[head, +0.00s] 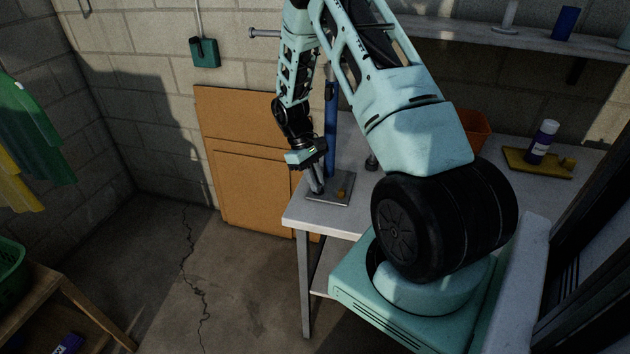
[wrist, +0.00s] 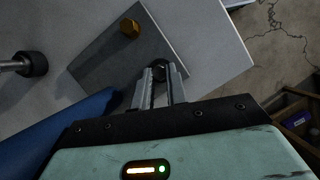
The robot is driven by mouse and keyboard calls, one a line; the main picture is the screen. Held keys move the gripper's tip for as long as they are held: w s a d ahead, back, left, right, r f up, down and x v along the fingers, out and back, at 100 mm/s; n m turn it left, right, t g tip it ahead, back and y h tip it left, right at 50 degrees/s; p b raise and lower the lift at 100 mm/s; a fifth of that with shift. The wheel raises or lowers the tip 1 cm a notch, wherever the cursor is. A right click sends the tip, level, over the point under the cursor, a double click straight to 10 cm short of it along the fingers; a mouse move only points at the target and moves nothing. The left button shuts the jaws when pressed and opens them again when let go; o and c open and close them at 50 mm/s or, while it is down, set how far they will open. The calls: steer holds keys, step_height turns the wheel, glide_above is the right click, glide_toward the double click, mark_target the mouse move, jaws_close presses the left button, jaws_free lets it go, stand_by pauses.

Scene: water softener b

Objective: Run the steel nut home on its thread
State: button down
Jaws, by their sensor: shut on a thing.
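A flat grey plate (head: 343,181) lies at the near left corner of the pale bench, and it also shows in the wrist view (wrist: 107,61). My gripper (head: 316,187) points down onto this plate. In the wrist view my gripper (wrist: 160,72) has its two fingers shut on a small dark round thing, which I take to be the steel nut (wrist: 160,68). The fingers hide part of it, and its thread cannot be made out. A brass-coloured hex piece (wrist: 130,28) stands apart on the same plate, and it shows in the head view (head: 341,193).
A blue post (head: 331,130) stands close to my gripper, and a blue shape (wrist: 60,140) crosses the wrist view's lower left. A dark-ended metal piece (head: 371,163) is on the bench to the right. An orange bin (head: 477,132) and a yellow tray (head: 522,164) are farther right.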

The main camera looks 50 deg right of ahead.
steer(key=c, duration=1.6)
jaws_free()
steer(key=shift+w, duration=0.15)
steer(key=shift+o, duration=0.2)
